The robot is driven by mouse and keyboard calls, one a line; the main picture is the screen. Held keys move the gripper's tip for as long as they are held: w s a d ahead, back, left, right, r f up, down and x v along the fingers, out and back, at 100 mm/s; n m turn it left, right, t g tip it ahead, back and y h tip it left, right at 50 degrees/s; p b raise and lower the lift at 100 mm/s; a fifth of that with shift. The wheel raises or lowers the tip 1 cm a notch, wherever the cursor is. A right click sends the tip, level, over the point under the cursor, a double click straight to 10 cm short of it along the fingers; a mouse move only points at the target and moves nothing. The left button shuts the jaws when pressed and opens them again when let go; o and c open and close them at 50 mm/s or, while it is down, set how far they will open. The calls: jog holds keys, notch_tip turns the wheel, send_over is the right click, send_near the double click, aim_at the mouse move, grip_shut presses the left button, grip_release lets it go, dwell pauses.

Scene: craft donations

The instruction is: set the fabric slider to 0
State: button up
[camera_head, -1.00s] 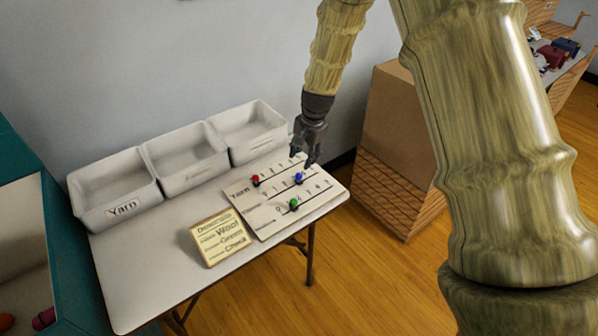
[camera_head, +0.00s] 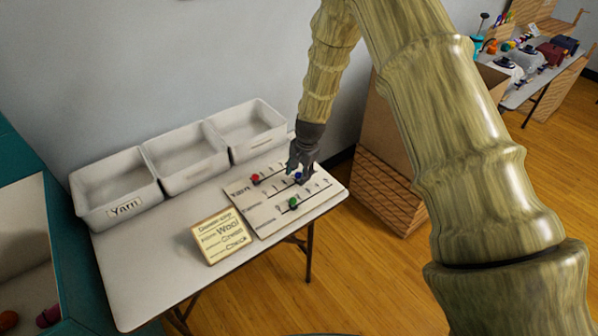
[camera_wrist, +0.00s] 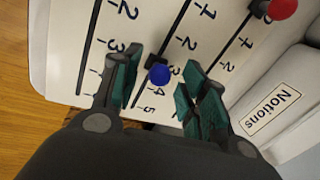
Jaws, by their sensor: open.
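The slider board (camera_head: 262,222) lies on the white table and carries three tracks with numbered marks. The blue knob (camera_head: 298,177) is on the middle track; in the wrist view the blue knob (camera_wrist: 159,75) sits near the 3 mark. The red knob (camera_head: 255,179) is on the track by the word Yarn, and the green knob (camera_head: 293,203) is on the nearest track. I cannot read which track is fabric. My gripper (camera_head: 299,168) is above the board, pointing down. In the wrist view its open fingers (camera_wrist: 160,92) are on either side of the blue knob, contact unclear.
Three white bins stand along the wall: one labelled Yarn (camera_head: 115,192), a middle one (camera_head: 186,159) and a right one (camera_head: 250,131). A yellow sign (camera_head: 221,236) stands left of the board. A brown box (camera_head: 385,150) is right of the table.

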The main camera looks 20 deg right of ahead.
grip_shut()
jog(key=shift+a, duration=0.1)
jog(key=s+a, duration=0.1)
jog(key=a, duration=0.2)
jog(key=s+a+p, duration=0.1)
jog(key=a, duration=0.3)
jog(key=s+a, duration=0.2)
jog(key=a, duration=0.2)
jog(key=shift+s+a, duration=0.1)
jog(key=shift+a, duration=0.1)
grip_release()
jog(key=shift+a, duration=0.2)
jog(key=shift+d, duration=0.25)
